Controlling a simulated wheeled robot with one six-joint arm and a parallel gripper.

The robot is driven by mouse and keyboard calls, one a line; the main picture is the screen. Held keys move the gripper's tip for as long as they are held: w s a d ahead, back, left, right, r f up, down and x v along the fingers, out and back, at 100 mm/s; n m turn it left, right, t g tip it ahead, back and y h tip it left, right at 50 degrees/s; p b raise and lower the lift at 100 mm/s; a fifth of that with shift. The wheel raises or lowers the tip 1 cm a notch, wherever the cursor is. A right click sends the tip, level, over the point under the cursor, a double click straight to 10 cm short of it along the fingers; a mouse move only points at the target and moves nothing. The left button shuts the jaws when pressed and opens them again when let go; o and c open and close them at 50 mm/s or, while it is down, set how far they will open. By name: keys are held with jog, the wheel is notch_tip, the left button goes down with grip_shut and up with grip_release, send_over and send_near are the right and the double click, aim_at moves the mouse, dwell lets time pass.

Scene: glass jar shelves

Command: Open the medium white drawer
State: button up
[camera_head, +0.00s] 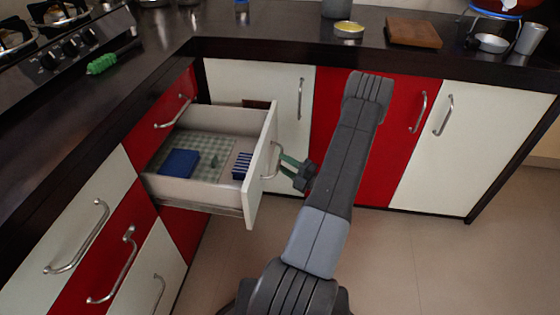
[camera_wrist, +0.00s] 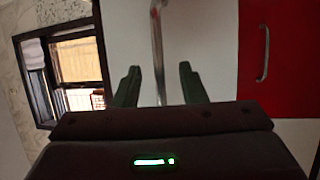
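The white drawer (camera_head: 262,185) stands pulled well out from the left-hand cabinets in the head view. Its bar handle (camera_head: 276,162) is on the outer face. My gripper (camera_head: 283,164) is at this handle, reaching in from the right. In the wrist view the handle (camera_wrist: 158,45) runs upright between the two dark green fingers of my gripper (camera_wrist: 160,82). The fingers are spread, with visible gaps on both sides of the bar. The white drawer front (camera_wrist: 200,40) fills the middle of that view.
Inside the drawer lie a blue item (camera_head: 179,163) and a blue-striped item (camera_head: 242,166). White and red cabinets with bar handles stand behind and at the left. The counter (camera_head: 275,30) bears a wooden board (camera_head: 413,32) and a green item (camera_head: 102,64). The floor (camera_head: 430,265) at right is clear.

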jog(key=p+v, duration=0.1)
jog(key=v, duration=1)
jog(key=shift+s+d, duration=0.2)
jog(key=shift+w+a, duration=0.1)
jog(key=shift+a, duration=0.05)
jog(key=b+x, duration=0.1)
jog(key=x, duration=1.2)
jog(key=shift+w+a+b, duration=0.15)
jog(key=shift+a+b, duration=0.1)
jog(key=shift+b, duration=0.1)
